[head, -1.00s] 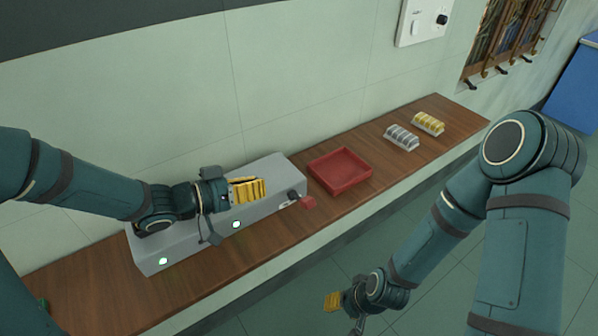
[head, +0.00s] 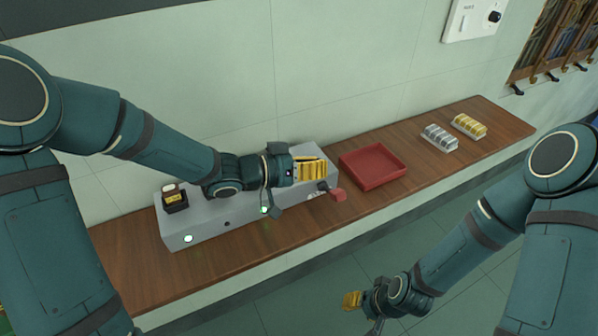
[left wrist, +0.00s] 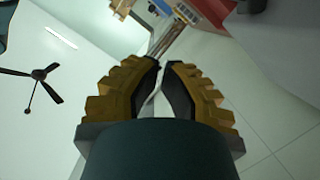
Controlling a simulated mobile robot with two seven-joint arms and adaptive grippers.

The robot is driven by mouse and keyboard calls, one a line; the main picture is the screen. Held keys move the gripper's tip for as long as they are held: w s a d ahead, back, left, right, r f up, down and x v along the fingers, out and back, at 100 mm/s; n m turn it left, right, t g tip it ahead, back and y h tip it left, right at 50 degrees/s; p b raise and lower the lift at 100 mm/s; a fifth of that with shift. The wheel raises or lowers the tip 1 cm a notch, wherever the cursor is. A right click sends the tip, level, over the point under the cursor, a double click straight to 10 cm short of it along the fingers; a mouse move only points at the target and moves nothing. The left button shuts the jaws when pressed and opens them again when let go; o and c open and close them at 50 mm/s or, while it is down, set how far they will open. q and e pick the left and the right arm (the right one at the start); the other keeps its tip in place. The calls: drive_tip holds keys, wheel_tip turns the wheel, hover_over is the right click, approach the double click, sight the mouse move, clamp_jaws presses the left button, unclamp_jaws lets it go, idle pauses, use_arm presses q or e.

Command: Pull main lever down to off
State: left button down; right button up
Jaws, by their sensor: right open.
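A lever with a red handle (head: 338,194) and a dark pivot sits at the front right end of the grey spectrometer box (head: 205,225). The handle points out from the box over the bench. My left gripper (head: 325,168) is above the right part of the box, just behind and left of the lever, apart from the red handle. Its yellow fingers (left wrist: 163,65) nearly meet at the tips in the left wrist view, with nothing clearly held. A red surface (left wrist: 212,10) lies beyond them; I cannot tell if it is handle or tray. My right gripper (head: 362,303) is open, low over the floor.
A red tray (head: 374,182) stands on the wooden bench (head: 130,265), right of the box. Grey (head: 440,137) and yellow (head: 468,125) ribbed racks stand further right. A white wall panel (head: 475,17) with a black knob hangs above. A black-and-yellow item (head: 175,200) sits on the box's left end.

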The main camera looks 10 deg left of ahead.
sight(333, 191)
use_arm(q)
drive_tip(key=d+f+b, duration=0.1)
drive_tip(key=d+f, duration=0.2)
drive_tip(key=shift+w+d+b, duration=0.2)
drive_tip(key=shift+d+b, duration=0.1)
drive_tip(key=shift+b, duration=0.1)
drive_tip(key=shift+s+d+f, duration=0.2)
drive_tip(key=shift+s+f, duration=0.05)
drive_tip(key=shift+f, duration=0.3)
drive_tip(key=shift+f, duration=0.1)
